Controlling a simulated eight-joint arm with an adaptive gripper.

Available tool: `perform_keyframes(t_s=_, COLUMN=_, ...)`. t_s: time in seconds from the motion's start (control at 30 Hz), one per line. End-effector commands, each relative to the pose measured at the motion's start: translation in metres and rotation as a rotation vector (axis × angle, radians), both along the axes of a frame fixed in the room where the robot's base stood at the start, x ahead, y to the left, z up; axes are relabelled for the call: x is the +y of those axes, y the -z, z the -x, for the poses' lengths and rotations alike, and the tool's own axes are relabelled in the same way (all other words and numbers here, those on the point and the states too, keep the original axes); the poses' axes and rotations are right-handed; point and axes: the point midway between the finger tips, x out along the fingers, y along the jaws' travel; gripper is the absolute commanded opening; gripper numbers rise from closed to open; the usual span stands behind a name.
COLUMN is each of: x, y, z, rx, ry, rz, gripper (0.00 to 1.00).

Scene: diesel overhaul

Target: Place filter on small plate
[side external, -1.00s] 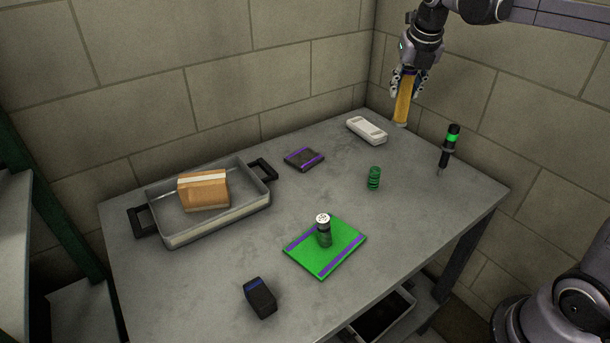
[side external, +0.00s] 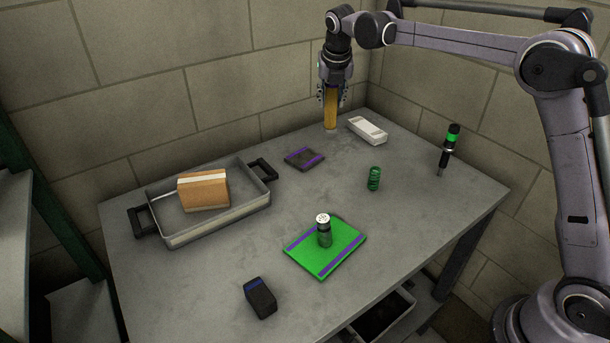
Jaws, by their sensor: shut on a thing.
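My gripper (side external: 331,98) points down above the back of the table and is shut on a long yellow cylinder, which looks like the filter (side external: 331,112). The filter hangs upright, with its upper end hidden between the fingers. The small plate (side external: 304,158) is dark with purple stripes and lies flat and bare on the table. It is in front of the filter, a little to its left in the picture, and the two are apart.
A metal tray (side external: 222,222) at left holds an orange-brown block (side external: 203,190). A larger green plate (side external: 325,262) carries a small dark cylinder (side external: 324,229). A white device (side external: 367,130), green spring (side external: 374,179), black-green tool (side external: 449,150) and dark block (side external: 260,298) stand apart.

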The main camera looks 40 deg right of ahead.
Motion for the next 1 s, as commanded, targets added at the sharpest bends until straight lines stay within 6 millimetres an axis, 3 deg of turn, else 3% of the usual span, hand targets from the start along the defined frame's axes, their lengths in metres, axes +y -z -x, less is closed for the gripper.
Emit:
perform_keyframes(t_s=0.2, x=0.038, y=0.026, z=-0.022, rx=-0.001, ry=-0.003, rz=0.001, gripper=0.00)
perform_keyframes(t_s=0.4, x=0.058, y=0.040, z=-0.033, rx=0.001, ry=0.000, rz=0.001, gripper=0.00)
perform_keyframes(t_s=0.57, x=0.062, y=0.049, z=-0.035, rx=0.000, ry=0.001, rz=0.000, gripper=0.00)
perform_keyframes(t_s=0.8, x=0.061, y=0.079, z=-0.035, rx=0.000, ry=0.001, rz=0.000, gripper=0.00)
perform_keyframes(t_s=1.0, x=0.061, y=0.083, z=-0.035, rx=0.000, ry=0.001, rz=0.000, gripper=0.00)
